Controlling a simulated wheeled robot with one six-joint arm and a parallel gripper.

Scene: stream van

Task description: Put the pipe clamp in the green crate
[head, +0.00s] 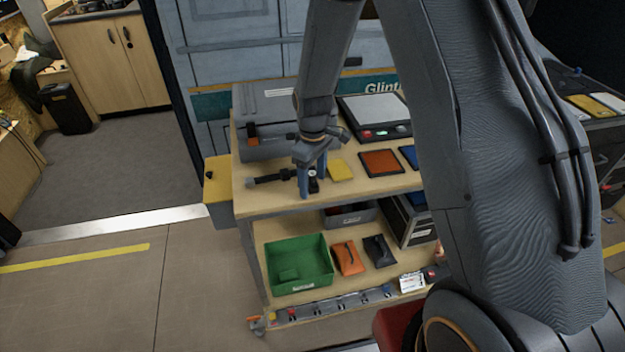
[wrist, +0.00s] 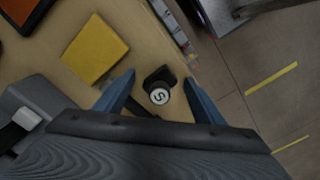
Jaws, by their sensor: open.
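The pipe clamp (head: 270,178), a dark bar-shaped tool, lies on the cart's top shelf near its front left edge. In the wrist view its black end with a round white cap marked S (wrist: 159,95) shows between my fingers; part of it is hidden behind a finger and the gripper body. My gripper (head: 313,188) is open above that end, with one blue finger on each side, also seen in the wrist view (wrist: 159,78). I cannot tell whether the fingers touch it. The green crate (head: 297,245) stands on the lower shelf at the left.
A yellow pad (head: 341,171) and an orange-brown tray (head: 381,163) lie right of my gripper. A grey case (head: 265,103) stands behind. Orange (head: 347,258) and black (head: 380,251) pouches lie beside the crate. A yellow box (head: 218,191) hangs at the cart's left end. Floor left is clear.

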